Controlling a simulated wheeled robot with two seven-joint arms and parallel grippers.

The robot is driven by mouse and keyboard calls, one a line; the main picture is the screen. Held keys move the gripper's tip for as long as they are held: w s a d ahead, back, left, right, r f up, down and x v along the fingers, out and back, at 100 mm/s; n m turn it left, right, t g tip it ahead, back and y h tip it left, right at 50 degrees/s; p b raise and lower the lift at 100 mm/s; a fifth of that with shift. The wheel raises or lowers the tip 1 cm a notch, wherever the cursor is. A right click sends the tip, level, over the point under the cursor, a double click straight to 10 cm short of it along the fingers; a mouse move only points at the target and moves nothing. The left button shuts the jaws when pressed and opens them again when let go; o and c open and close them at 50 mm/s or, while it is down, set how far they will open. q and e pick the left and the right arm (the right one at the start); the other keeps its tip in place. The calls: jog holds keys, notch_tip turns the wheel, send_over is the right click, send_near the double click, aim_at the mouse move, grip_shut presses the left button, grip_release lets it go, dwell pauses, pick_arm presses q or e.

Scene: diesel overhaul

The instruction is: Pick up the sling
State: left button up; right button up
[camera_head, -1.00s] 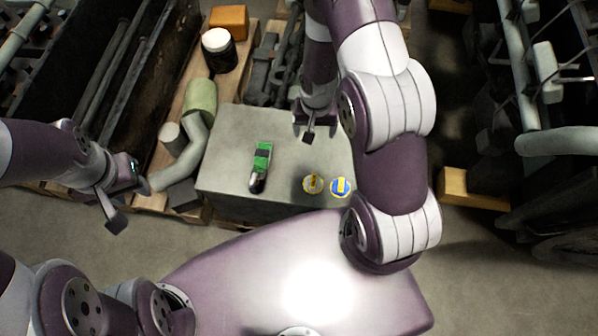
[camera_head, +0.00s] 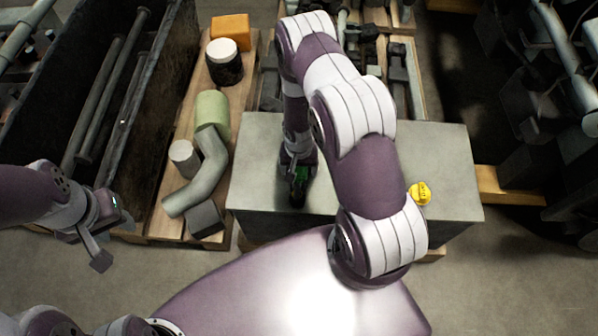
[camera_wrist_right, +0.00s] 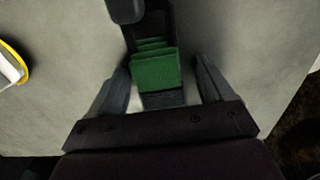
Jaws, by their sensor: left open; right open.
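The sling (camera_head: 301,173), a green folded bundle with dark parts, lies on the grey bench (camera_head: 250,165). My right gripper (camera_head: 298,168) is over it and partly hides it in the head view. In the right wrist view the green folds of the sling (camera_wrist_right: 157,72) lie between the two spread fingers of my right gripper (camera_wrist_right: 162,66), with a visible gap on each side. My left gripper (camera_head: 112,238) is open and empty, out to the left over the floor.
A yellow round object (camera_head: 420,193) lies on the bench right of my right arm. A pallet to the left holds a bent grey pipe (camera_head: 205,175), a green cylinder (camera_head: 212,112), a dark jar with a white lid (camera_head: 224,64) and an orange box (camera_head: 231,31).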

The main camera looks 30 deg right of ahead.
jog(key=shift+r, duration=0.15)
jog(key=shift+c, duration=0.9)
jog(key=c, duration=1.1)
jog(key=r+p, duration=0.2)
jog(key=d+r+p, duration=0.1)
jog(key=r+p, duration=0.1)
jog(key=r, duration=0.1)
jog(key=shift+d+r, duration=0.15)
jog(key=shift+r, duration=0.2)
jog(key=w+d+r+p, duration=0.1)
jog(key=d+r+p, duration=0.9)
jog(key=p, duration=0.3)
jog(key=shift+d+r+p, duration=0.15)
jog(key=shift+d+p, duration=0.05)
jog(key=shift+p, duration=0.2)
